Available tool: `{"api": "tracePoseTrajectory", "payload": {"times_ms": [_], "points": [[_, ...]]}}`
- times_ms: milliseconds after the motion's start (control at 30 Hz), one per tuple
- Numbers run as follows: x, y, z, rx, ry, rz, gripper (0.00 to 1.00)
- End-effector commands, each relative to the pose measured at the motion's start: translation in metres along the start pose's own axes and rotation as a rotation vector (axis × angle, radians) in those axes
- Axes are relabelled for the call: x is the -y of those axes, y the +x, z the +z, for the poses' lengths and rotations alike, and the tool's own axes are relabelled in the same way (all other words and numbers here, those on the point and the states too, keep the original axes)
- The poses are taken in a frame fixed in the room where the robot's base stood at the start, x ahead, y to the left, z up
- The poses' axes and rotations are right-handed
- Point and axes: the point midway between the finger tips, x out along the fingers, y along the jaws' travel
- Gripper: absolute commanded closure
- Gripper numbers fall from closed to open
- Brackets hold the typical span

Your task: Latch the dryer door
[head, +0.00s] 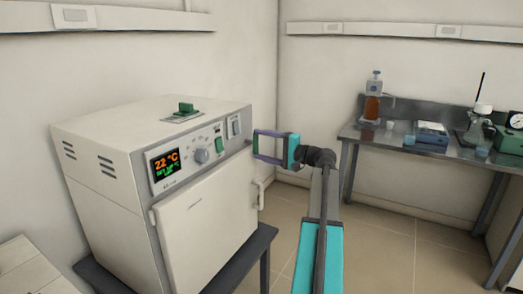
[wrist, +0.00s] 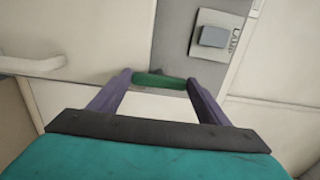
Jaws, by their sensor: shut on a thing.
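The dryer (head: 105,165) is a cream cabinet with a grey control panel, at the left in the head view. Its white door (head: 210,220) appears to lie against the front, though a small gap cannot be ruled out. A white door handle (head: 258,193) is at the door's right side; it also shows at the left of the wrist view (wrist: 35,66). My gripper (head: 256,146) is at the dryer's upper right front edge, above the handle. In the wrist view its purple fingers are shut on a green latch piece (wrist: 160,80), beside the grey panel.
A grey-blue switch (wrist: 213,37) is close to my fingertips on the panel. The dryer stands on a dark table (head: 240,262). A metal bench (head: 355,133) with lab items stands at the back right, with open tiled floor (head: 385,235) before it.

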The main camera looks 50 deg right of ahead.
Motion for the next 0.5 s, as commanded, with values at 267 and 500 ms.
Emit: {"api": "tracePoseTrajectory", "payload": {"times_ms": [267, 500], "points": [[-0.0018, -0.0006, 0.0007, 0.002, -0.014, 0.004, 0.52], [-0.0018, -0.0005, 0.0007, 0.002, -0.014, 0.004, 0.18]]}}
